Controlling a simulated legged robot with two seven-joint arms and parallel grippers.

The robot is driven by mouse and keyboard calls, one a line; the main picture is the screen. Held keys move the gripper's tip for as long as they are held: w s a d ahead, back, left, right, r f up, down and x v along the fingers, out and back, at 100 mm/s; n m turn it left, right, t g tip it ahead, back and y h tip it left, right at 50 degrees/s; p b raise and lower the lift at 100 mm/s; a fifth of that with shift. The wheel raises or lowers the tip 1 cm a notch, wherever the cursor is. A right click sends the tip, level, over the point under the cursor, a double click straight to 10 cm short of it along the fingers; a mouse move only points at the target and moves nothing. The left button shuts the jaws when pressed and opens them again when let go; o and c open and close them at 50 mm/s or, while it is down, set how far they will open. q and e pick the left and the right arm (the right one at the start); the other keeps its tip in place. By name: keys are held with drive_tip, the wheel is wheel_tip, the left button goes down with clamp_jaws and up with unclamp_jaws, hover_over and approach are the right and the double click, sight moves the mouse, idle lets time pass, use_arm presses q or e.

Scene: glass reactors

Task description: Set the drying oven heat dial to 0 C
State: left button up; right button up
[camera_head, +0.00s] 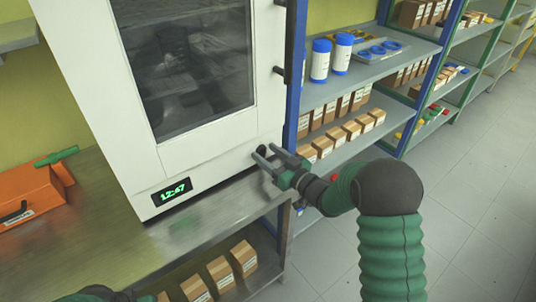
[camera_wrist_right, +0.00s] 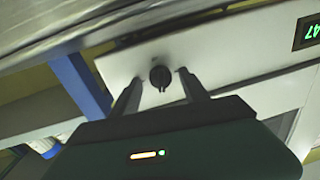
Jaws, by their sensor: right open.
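The drying oven (camera_head: 101,99) is a white cabinet with a dark glass door, standing on a metal bench. Its heat dial (camera_head: 261,149) is a small black knob low on the front, at the right; the head view shows it small and partly behind my fingers. My right gripper (camera_head: 265,151) is open in front of the dial. In the right wrist view the dial (camera_wrist_right: 160,76) appears between the two fingers of the gripper (camera_wrist_right: 158,88), with a gap on both sides. The dial's scale marks are not readable. Only a dark green part of my left arm shows at the bottom left.
A green clock display (camera_head: 172,191) is on the oven's lower front. A blue-posted shelf (camera_head: 378,62) with bottles and boxes is close at right. The floor (camera_head: 470,190) at right is clear.

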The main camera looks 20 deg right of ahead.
clamp_jaws()
drive_tip(key=shift+f+n+b, duration=0.1)
drive_tip(key=shift+n+b, duration=0.6)
drive_tip(key=shift+n, duration=0.8)
unclamp_jaws()
drive_tip(key=shift+r, duration=0.2)
drive_tip(key=v, duration=1.7)
drive_tip(key=shift+r, duration=0.15)
